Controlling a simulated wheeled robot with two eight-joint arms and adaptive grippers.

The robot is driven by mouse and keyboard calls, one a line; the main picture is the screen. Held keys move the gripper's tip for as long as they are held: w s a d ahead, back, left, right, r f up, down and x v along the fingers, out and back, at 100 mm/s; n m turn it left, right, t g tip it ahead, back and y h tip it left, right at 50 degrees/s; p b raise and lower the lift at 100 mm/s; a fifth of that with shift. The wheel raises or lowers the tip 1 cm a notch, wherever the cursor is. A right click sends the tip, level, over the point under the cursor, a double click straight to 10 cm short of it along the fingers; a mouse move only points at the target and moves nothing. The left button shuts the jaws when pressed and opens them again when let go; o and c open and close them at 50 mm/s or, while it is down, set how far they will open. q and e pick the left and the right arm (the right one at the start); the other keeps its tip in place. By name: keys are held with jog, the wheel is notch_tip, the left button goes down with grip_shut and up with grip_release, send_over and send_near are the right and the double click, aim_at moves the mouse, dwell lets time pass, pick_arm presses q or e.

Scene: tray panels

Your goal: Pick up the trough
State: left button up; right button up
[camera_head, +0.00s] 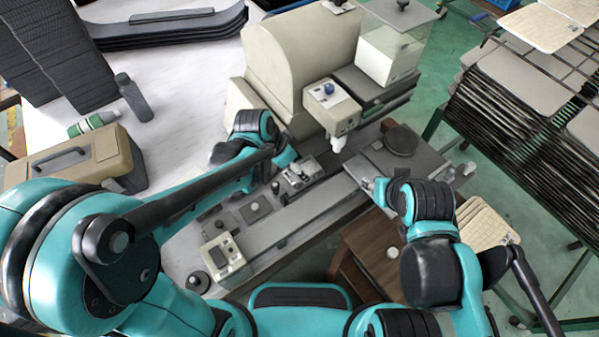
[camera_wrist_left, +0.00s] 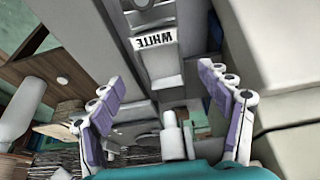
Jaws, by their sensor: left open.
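I cannot tell for sure which thing is the trough. A long grey channel-like strip (camera_head: 300,222) lies along the machine bench, below the cream housing. My left gripper (camera_head: 301,174) is over the bench near this strip. In the left wrist view its purple-padded fingers (camera_wrist_left: 162,77) are spread wide with nothing held between them. A grey part with a "WHITE" label (camera_wrist_left: 155,41) shows beyond the fingers. My right gripper (camera_head: 374,189) is near the flat plate at the bench's right end; its fingers are too small to read.
A cream machine housing (camera_head: 300,55) and control box (camera_head: 331,105) stand behind the bench. A stack of long dark curved trays (camera_head: 165,28) lies on the white table (camera_head: 190,75). A beige case (camera_head: 85,155) stands left. Racked panels (camera_head: 530,130) stand right.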

aim_at(309, 172)
pick_arm(q)
jog(key=b+x, duration=0.1)
jog(key=x, duration=0.2)
jog(key=b+x, duration=0.1)
jog(key=x, duration=0.2)
jog(key=shift+w+d+b, duration=0.3)
jog(key=c, duration=1.5)
jog(key=shift+r, duration=0.1)
jog(key=shift+r+p, duration=0.4)
jog(key=shift+r, duration=0.15)
notch_tip(309, 172, up, 3)
jog(key=shift+r+p, duration=0.1)
jog(key=shift+p, duration=0.6)
jog(key=s+d+r+p, duration=0.3)
jog(key=s+d+r, duration=0.2)
jog(key=d, duration=0.5)
jog(key=shift+s+d+r, duration=0.2)
jog(key=shift+s+r, duration=0.05)
jog(key=shift+r, duration=0.5)
